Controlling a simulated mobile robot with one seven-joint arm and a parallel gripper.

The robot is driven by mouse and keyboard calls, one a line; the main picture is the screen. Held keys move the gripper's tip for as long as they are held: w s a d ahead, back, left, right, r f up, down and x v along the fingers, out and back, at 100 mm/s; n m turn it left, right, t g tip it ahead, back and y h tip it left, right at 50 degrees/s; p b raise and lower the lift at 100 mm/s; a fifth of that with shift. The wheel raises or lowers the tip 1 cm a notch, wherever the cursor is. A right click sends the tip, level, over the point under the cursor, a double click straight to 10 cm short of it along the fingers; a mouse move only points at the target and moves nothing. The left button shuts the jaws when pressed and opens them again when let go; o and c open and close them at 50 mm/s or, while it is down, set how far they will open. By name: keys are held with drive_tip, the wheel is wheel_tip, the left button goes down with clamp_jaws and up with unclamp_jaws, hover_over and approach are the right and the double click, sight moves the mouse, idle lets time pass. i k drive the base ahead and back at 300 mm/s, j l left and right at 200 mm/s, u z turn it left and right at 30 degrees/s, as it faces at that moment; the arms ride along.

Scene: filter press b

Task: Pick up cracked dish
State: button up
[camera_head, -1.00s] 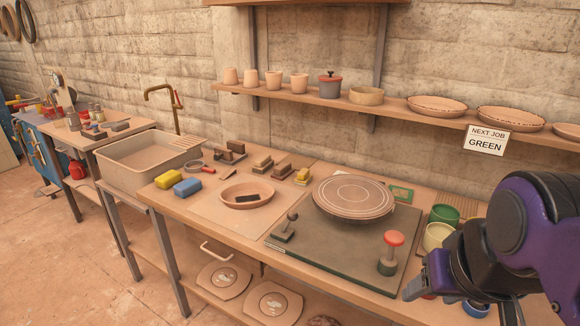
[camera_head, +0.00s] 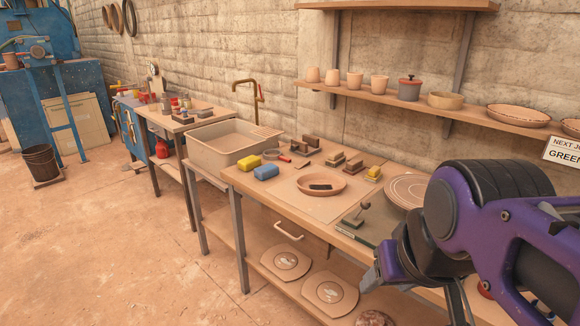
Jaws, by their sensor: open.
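My gripper (camera_head: 372,278) is at the lower right, in front of the bench edge, open and apart from every dish. My purple arm hides the right part of the bench.
A lower shelf holds flat slabs (camera_head: 330,292).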

sight(318, 184)
drive_tip(key=z, duration=0.5)
drive_tip(key=i+j+z, duration=0.1)
drive_tip(key=j+z, duration=0.2)
drive_tip(key=z, duration=0.15)
drive_tip(key=i+j+z, duration=0.1)
drive_tip(key=j+z, duration=0.2)
drive_tip(key=z, duration=0.15)
drive_tip(key=j+z, duration=0.45)
drive_tip(key=j, duration=0.85)
drive_tip(key=k+j+z, duration=0.1)
drive_tip(key=j, duration=0.45)
drive_tip(key=k+j, duration=0.1)
drive_tip(key=j, duration=0.4)
drive_tip(key=l+u, duration=0.1)
drive_tip(key=l, duration=0.15)
